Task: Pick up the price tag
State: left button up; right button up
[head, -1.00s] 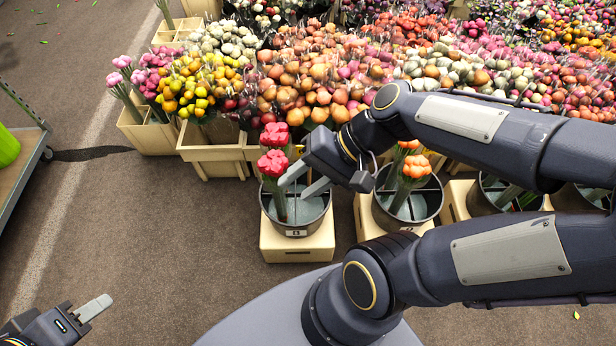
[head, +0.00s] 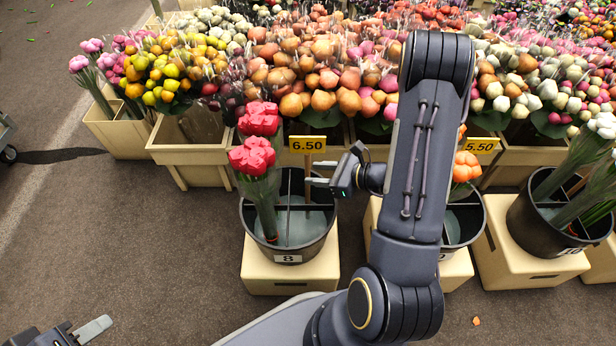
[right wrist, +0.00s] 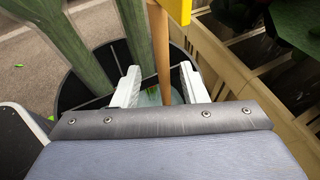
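A yellow price tag marked 6.50 (head: 307,145) stands upright above the bucket numbered 8 (head: 288,258), beside the red tulips (head: 255,143). In the right wrist view its yellow corner (right wrist: 180,10) is at the top, and its wooden stick (right wrist: 160,45) runs down between the fingers. My right gripper (head: 314,172) is just below the tag. In the wrist view the right gripper (right wrist: 158,78) is open, with gaps between the stick and both fingers. My left gripper (head: 95,328) is at the bottom left, away from the flowers; only one finger shows clearly.
A second yellow tag marked 5.50 (head: 481,145) stands to the right. Orange tulips (head: 466,168) stand in a bucket partly hidden by my right arm. A dark bucket (head: 545,225) stands further right. Wooden crates (head: 190,152) of flowers line the back.

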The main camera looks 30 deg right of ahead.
jog(key=b+x, duration=0.2)
jog(key=x, duration=0.3)
jog(key=shift+w+f, duration=0.3)
jog(key=shift+f, duration=0.05)
grip_shut()
